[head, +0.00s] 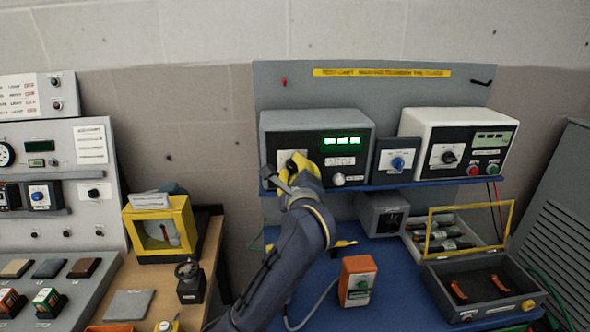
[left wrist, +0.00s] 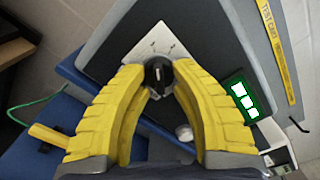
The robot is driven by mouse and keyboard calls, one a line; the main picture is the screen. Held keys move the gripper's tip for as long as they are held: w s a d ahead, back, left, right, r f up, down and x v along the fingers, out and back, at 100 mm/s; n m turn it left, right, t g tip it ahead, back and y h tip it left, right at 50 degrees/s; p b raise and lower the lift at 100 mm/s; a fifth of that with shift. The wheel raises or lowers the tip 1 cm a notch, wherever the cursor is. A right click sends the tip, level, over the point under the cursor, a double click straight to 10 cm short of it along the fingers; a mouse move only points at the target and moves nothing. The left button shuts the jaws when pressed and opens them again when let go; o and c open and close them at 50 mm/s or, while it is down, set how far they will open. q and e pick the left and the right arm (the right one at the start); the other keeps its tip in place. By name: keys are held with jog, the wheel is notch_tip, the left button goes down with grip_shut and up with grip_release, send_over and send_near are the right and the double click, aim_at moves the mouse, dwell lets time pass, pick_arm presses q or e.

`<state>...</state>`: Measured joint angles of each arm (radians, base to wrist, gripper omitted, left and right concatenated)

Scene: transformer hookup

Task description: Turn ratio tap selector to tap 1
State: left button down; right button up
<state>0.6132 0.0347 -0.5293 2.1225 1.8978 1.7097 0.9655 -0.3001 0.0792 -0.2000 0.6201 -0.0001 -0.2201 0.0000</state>
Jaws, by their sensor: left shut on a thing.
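The ratio tap selector is a black knob (left wrist: 158,72) with a light pointer line on a white dial plate (left wrist: 152,42), on the front of a grey instrument (head: 318,120). My left gripper (head: 294,168) reaches up to the left part of that front in the head view. In the left wrist view its yellow fingers (left wrist: 160,82) are shut on the knob, one on each side. The dial marks are too small to read. In the head view the gripper hides much of the knob and dial. My right gripper is in neither view.
The instrument has a lit green display (head: 343,141) and a light round knob (head: 338,179). To its right are a small box with a blue knob (head: 398,163) and a white meter (head: 459,118). An orange box (head: 357,281) and an open case (head: 478,290) stand on the blue bench below.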

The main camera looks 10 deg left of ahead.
pick_arm(q)
jog(key=shift+n, duration=0.6)
jog(key=c, duration=1.1)
grip_release()
jog(key=shift+v, duration=3.75)
